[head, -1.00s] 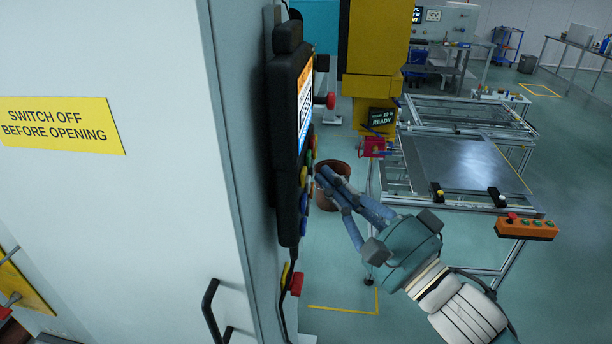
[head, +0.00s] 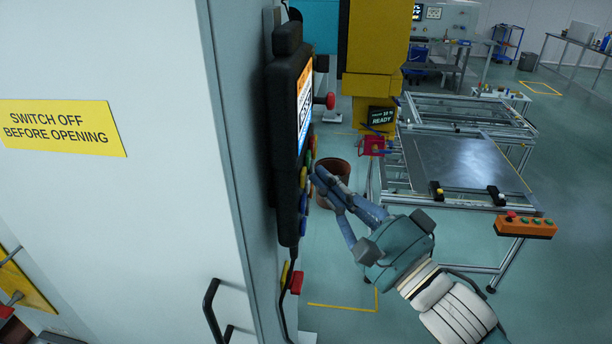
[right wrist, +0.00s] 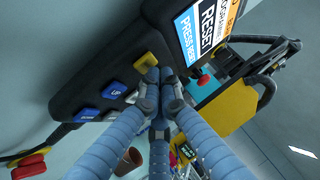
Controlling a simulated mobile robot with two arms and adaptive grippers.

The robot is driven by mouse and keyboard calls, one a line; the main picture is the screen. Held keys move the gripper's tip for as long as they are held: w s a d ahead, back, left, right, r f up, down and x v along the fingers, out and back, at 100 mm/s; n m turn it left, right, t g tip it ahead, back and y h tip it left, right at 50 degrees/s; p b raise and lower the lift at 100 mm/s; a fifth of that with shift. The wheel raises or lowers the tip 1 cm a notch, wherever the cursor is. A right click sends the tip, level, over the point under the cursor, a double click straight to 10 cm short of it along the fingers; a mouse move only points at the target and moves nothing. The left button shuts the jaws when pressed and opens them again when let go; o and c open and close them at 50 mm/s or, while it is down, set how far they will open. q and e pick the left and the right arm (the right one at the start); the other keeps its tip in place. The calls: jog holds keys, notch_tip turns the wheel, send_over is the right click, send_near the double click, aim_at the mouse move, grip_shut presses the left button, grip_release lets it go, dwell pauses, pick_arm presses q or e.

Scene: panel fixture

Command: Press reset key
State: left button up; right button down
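A black control pendant (head: 288,150) is mounted on the side of the cabinet in the head view, seen nearly edge-on. Its lit screen (head: 305,105) reads RESET and PRESS RESET in the right wrist view (right wrist: 200,30). Coloured keys sit below the screen. The right wrist view shows a yellow key (right wrist: 146,62) and blue keys marked UP (right wrist: 115,90) and DOWN (right wrist: 87,115). No key label reading reset is legible. My right gripper (head: 317,174) is shut and empty, its fingertips (right wrist: 160,75) close by the keys. Contact cannot be told. My left gripper is not in view.
The pale cabinet (head: 110,210) with a yellow warning sign (head: 62,127) fills the left. A black handle (head: 211,310) juts out low down. A framed worktable (head: 460,165) and an orange button box (head: 525,227) stand right. A brown bin (head: 332,180) is behind my gripper.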

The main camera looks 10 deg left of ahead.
jog(key=shift+a, duration=0.4)
jog(key=shift+d, duration=0.15)
dwell(0.5)
jog(key=shift+d+p, duration=0.4)
jog(key=shift+d, duration=0.25)
jog(key=d, duration=0.5)
dwell(0.6)
